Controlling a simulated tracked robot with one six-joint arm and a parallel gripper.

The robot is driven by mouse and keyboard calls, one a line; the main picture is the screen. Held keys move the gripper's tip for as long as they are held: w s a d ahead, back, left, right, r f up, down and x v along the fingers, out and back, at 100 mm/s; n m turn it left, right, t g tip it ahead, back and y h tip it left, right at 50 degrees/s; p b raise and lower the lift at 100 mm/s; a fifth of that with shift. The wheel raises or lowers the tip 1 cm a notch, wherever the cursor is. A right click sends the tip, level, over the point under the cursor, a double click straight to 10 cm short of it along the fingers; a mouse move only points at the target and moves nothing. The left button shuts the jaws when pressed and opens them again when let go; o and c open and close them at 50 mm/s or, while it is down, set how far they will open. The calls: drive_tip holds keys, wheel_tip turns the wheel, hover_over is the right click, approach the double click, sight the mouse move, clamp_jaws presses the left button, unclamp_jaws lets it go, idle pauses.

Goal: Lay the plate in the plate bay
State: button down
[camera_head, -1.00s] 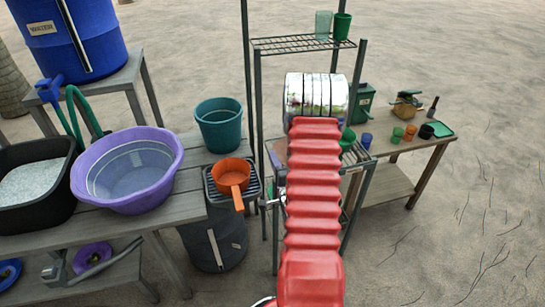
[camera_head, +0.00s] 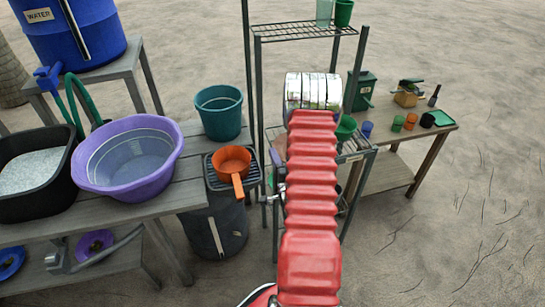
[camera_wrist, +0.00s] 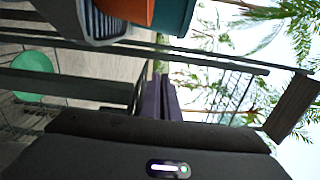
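A purple plate (camera_head: 95,243) lies on the lower shelf of the left bench, and a blue plate (camera_head: 8,264) lies at that shelf's left end. My red arm hides my gripper in the head view. In the wrist view my gripper (camera_wrist: 160,92) shows as a dark housing with narrow purple strips beyond it. I cannot tell whether these strips are fingers or a plate seen edge-on. A purple patch (camera_head: 274,158) shows just left of my arm in the head view. I cannot make out the plate bay.
A metal wire rack (camera_head: 303,29) stands around and behind my arm. The left bench holds a purple basin (camera_head: 125,160), a teal bucket (camera_head: 219,112) and an orange pan (camera_head: 231,161). A wooden table (camera_head: 405,150) with cups stands right. Sand at far right is clear.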

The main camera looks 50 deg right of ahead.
drive_tip(key=shift+f, duration=0.3)
drive_tip(key=c, duration=2.5)
unclamp_jaws()
drive_tip(key=o, duration=0.6)
drive_tip(key=shift+c, duration=0.2)
drive_tip(key=shift+f, duration=0.1)
drive_tip(key=shift+s, duration=0.15)
drive_tip(key=v, duration=1.3)
drive_tip(key=shift+s+a, duration=0.2)
